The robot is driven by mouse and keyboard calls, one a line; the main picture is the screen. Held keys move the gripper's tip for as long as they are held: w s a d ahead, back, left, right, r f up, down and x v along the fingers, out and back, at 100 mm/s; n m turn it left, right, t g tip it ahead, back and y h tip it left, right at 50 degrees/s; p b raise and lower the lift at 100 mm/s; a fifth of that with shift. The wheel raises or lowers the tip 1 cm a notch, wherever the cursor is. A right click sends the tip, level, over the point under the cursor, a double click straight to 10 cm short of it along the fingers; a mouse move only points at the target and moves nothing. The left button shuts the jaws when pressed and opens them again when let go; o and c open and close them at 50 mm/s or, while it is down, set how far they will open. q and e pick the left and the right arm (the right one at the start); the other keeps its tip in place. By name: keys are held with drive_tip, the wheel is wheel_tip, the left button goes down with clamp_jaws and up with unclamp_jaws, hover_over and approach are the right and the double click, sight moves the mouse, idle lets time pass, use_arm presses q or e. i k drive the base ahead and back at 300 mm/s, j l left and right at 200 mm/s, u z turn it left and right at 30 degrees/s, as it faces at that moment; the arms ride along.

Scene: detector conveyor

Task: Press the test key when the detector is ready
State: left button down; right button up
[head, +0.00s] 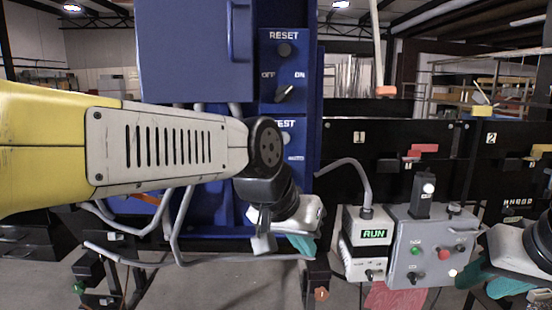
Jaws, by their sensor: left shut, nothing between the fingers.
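The blue detector cabinet (185,50) fills the upper left of the head view. Its panel has a RESET button (285,50), an OFF/ON switch (285,93) with its handle tilted toward ON, and a TEST label (285,124). Below the label, my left wrist partly hides a pale round part (286,138), and I cannot tell whether it is the key. My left gripper (301,244) is shut and empty, below the TEST panel and apart from it. My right gripper (487,280) is at the lower right edge, partly cut off; its opening is unclear.
A white box (352,253) shows green RUN on its display (374,234). Beside it, a grey control box (402,262) has green and red buttons. Black panels (345,145) marked 1 and 2 stand behind. Grey tube rails (172,230) run below my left arm.

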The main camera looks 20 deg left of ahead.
sight(286, 138)
drive_tip(key=u, duration=0.85)
